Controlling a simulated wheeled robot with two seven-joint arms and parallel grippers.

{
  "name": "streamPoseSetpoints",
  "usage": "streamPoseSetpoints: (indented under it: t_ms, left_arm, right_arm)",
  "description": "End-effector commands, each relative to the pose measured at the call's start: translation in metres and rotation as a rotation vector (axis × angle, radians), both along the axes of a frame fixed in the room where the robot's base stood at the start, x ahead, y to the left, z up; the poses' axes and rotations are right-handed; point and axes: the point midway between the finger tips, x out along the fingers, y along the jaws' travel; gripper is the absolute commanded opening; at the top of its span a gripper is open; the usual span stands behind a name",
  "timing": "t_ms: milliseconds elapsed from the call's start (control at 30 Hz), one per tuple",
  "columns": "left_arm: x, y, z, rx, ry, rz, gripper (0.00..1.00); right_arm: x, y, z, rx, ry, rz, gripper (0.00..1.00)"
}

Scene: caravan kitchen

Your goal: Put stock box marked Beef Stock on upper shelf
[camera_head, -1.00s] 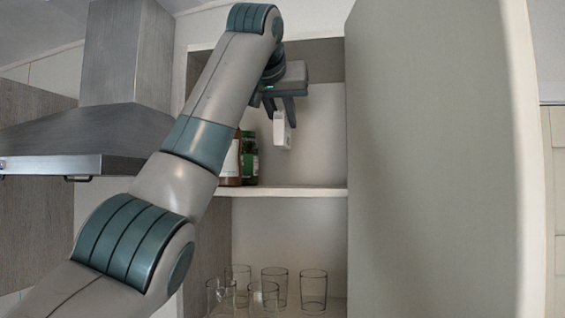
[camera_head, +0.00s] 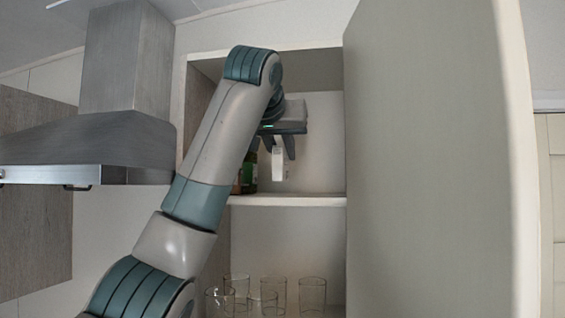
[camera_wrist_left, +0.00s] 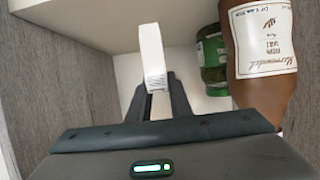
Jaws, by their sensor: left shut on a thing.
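My left gripper (camera_head: 278,152) is shut on a small white box (camera_head: 279,168), seen narrow side on, inside the upper compartment of the open cupboard. The box hangs below the fingers, above the upper shelf (camera_head: 290,201); a gap seems to show under it. In the left wrist view the white box (camera_wrist_left: 153,55) sits between the fingertips (camera_wrist_left: 158,88), with small print too fine to read. I cannot confirm the Beef Stock marking. My right gripper is not in view.
A brown bottle with a cream label (camera_wrist_left: 262,42) and a green jar (camera_wrist_left: 212,58) stand left of the box on the upper shelf. Several glasses (camera_head: 312,293) stand below. The open door (camera_head: 430,160) blocks the right; a range hood (camera_head: 90,145) is left. Shelf room shows right of the box.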

Motion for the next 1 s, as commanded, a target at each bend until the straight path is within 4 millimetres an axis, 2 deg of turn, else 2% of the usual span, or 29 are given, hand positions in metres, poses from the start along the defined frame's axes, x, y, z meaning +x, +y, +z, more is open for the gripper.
streamPoseSetpoints:
  t_ms: [267,767,800,833,1000]
  left_arm:
    - [0.000,0.000,-0.024,0.000,0.000,-0.001,0.00]
    - [0.000,0.000,-0.032,0.000,0.000,-0.001,0.00]
    - [0.000,0.000,-0.030,0.000,0.000,-0.001,0.28]
    - [0.000,0.000,-0.030,0.000,0.000,-0.001,0.35]
    - [0.000,0.000,-0.030,0.000,0.000,-0.001,0.37]
  right_arm:
    - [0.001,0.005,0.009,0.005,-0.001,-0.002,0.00]
    - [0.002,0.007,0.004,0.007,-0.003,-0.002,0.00]
    - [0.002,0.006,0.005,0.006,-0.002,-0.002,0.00]
    - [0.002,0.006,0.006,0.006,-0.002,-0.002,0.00]
    - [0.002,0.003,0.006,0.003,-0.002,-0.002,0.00]
